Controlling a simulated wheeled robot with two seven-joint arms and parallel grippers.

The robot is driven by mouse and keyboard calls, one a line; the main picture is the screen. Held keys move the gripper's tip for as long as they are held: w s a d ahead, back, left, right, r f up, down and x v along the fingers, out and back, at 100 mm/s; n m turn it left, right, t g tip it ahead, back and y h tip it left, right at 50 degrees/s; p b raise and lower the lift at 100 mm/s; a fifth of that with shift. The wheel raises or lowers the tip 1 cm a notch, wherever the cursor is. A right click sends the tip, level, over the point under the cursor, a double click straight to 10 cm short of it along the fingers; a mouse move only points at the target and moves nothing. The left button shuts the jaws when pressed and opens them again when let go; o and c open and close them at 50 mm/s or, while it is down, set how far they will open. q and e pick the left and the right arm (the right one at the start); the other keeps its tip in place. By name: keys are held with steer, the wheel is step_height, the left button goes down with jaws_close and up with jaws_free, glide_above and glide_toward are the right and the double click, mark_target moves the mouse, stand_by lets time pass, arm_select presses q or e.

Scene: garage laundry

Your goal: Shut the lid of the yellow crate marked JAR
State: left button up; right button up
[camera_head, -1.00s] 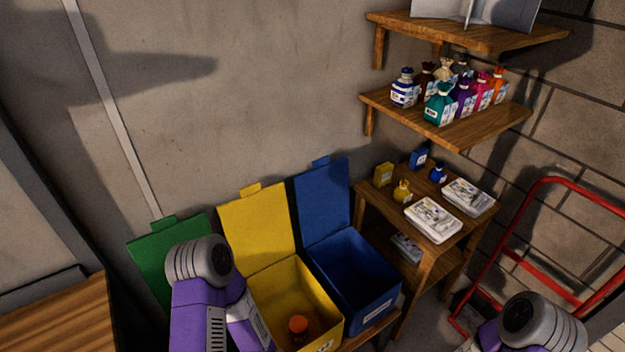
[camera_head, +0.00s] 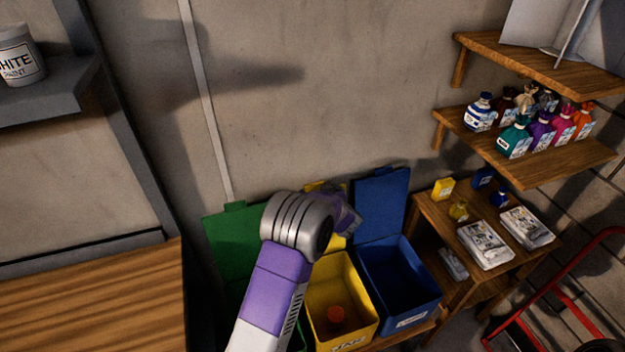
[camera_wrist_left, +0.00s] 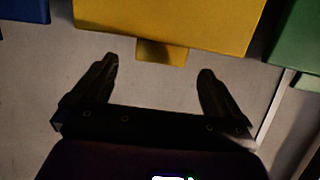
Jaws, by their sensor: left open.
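The yellow crate (camera_head: 368,320) marked JAR stands at the bottom middle of the head view, with an orange-topped item (camera_head: 336,316) inside. Its yellow lid (camera_head: 338,243) is open and stands up at the back, partly hidden by my left arm. In the left wrist view the lid (camera_wrist_left: 170,18) fills the top, its tab (camera_wrist_left: 161,52) pointing down into the picture. My left gripper (camera_wrist_left: 158,70) is open and empty, its fingers spread either side of the tab and a little short of it. In the head view its fingertips are hidden. My right gripper is out of view.
A green lid (camera_head: 228,232) stands left of the yellow one. A blue crate (camera_head: 425,297) with its blue lid (camera_head: 381,205) raised is on the right. A small wooden shelf unit (camera_head: 433,228) and red hand truck (camera_head: 540,295) stand further right. A wooden surface (camera_head: 90,300) lies left.

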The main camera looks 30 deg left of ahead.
mark_target(314, 184)
arm_select(q)
steer(key=shift+r+b+x, duration=0.2)
steer(key=shift+b+x, duration=0.05)
steer(key=shift+x, duration=1.65)
steer(key=shift+r+b+x, duration=0.15)
steer(key=shift+b+x, duration=0.05)
steer(key=shift+x, duration=1.7)
steer(key=shift+a, duration=0.15)
